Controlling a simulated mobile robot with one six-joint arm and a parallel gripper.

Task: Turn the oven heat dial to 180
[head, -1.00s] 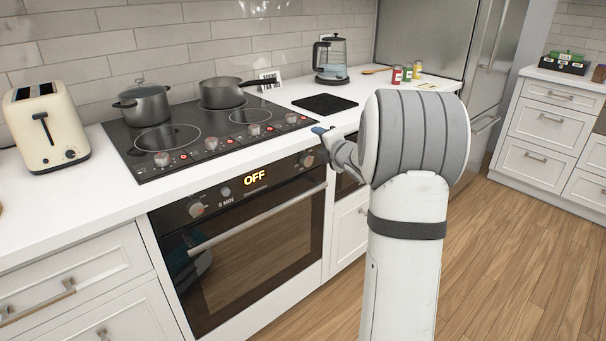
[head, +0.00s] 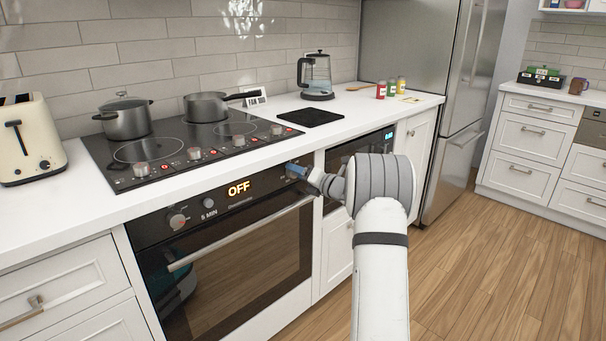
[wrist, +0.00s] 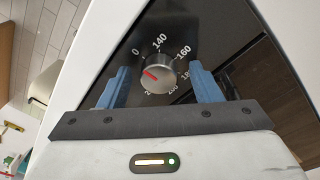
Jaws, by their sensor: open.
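The oven (head: 235,255) is under the hob, and its display (head: 239,188) reads OFF. In the wrist view the heat dial (wrist: 158,74) is a round silver knob on the black panel. Its red pointer points up and left, near the 0 mark. The numbers 140, 160 and 180 follow clockwise, with 180 partly covered by a finger. My gripper (wrist: 159,68) is open, with one blue finger on each side of the dial and visible space between. In the head view my gripper (head: 297,171) is at the oven panel's right end and hides the dial.
Another oven knob (head: 177,221) and a small button (head: 208,203) are left of the display. The oven handle (head: 240,235) runs below the panel. The worktop edge and hob knobs (head: 195,153) lie just above. Pots (head: 127,118) stand on the hob. Floor (head: 480,260) at right is clear.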

